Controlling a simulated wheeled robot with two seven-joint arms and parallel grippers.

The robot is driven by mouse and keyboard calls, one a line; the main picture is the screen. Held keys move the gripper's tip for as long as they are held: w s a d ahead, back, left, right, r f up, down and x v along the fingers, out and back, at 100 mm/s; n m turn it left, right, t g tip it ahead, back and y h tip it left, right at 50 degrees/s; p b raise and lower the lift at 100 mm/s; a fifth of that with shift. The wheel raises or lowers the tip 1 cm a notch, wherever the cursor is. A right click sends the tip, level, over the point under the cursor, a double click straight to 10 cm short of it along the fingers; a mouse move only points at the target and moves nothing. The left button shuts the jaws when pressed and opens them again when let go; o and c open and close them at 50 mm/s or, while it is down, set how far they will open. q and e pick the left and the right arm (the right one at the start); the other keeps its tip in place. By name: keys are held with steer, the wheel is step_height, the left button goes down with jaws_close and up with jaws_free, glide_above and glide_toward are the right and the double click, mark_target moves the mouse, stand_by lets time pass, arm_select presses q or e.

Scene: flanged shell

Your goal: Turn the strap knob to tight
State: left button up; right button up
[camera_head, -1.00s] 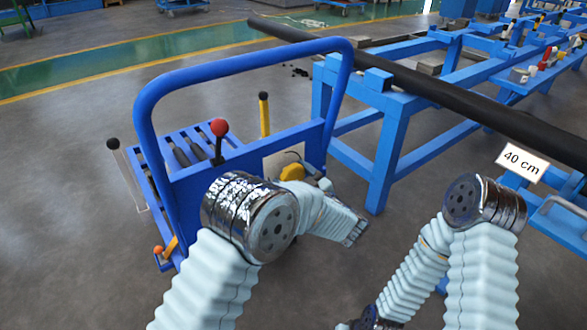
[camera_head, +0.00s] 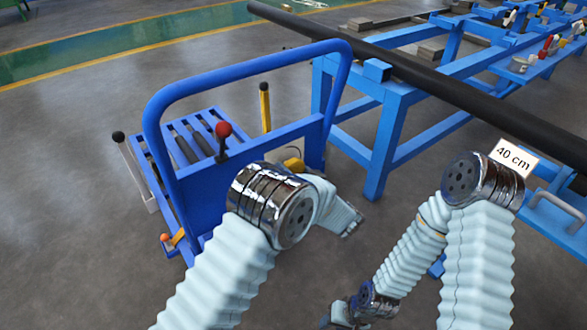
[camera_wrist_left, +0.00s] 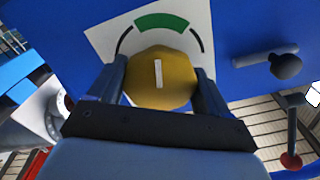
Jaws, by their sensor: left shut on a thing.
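The strap knob (camera_wrist_left: 160,80) is yellow and faceted, with a white bar on its face. It sits on a white dial plate on a blue panel. In the left wrist view the bar stands nearly upright and points at the green band (camera_wrist_left: 161,22) of the dial. My left gripper (camera_wrist_left: 160,84) has one dark finger on each side of the knob and is shut on it. In the head view the knob (camera_head: 294,165) shows partly behind my left arm, and the left fingertips are hard to make out. My right arm reaches down to the bottom edge; its fingers are not seen.
The knob's panel belongs to a blue cart (camera_head: 200,210) with a tall hoop handle and a red-ball lever (camera_head: 223,129). A blue rack (camera_head: 385,150) bearing a long black pipe (camera_head: 450,90) stands to the right. A dark peg (camera_wrist_left: 285,66) sits right of the dial.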

arm_select(q)
steer(key=shift+s+f+m, duration=0.1)
steer(key=shift+f+m, duration=0.2)
steer(key=shift+m, duration=0.1)
steer(key=o, duration=1)
steer(key=shift+c, duration=0.2)
steer(key=shift+o, duration=0.2)
steer(key=shift+r, duration=0.15)
